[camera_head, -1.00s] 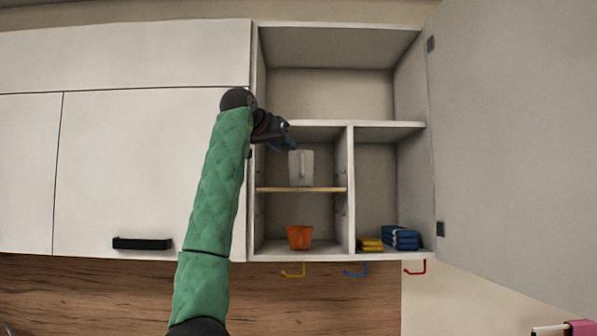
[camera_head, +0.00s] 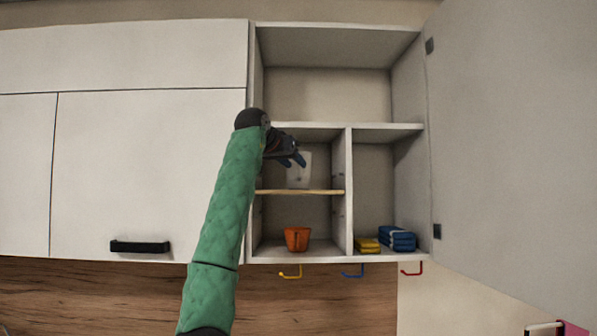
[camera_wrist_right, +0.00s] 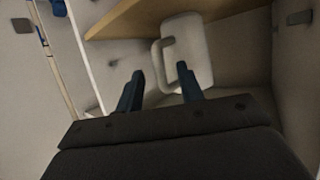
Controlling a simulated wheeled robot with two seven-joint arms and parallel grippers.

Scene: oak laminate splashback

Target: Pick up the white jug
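The white jug (camera_head: 305,172) stands on the wooden shelf (camera_head: 300,192) in the upper left compartment of the open cabinet. My right gripper (camera_head: 294,161) is at the jug's upper left in the head view and covers part of it. In the right wrist view the jug (camera_wrist_right: 187,48) appears beyond the fingers, with its handle (camera_wrist_right: 160,62) toward the left. The two blue fingertips (camera_wrist_right: 158,82) are spread apart, with nothing held between them. Whether a finger touches the jug is unclear. My left gripper is not in view.
An orange bucket (camera_head: 297,239) stands below the shelf. A divider (camera_head: 348,190) separates the compartments. The open door (camera_head: 510,140) is at right. Coloured hooks (camera_head: 352,272) hang underneath.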

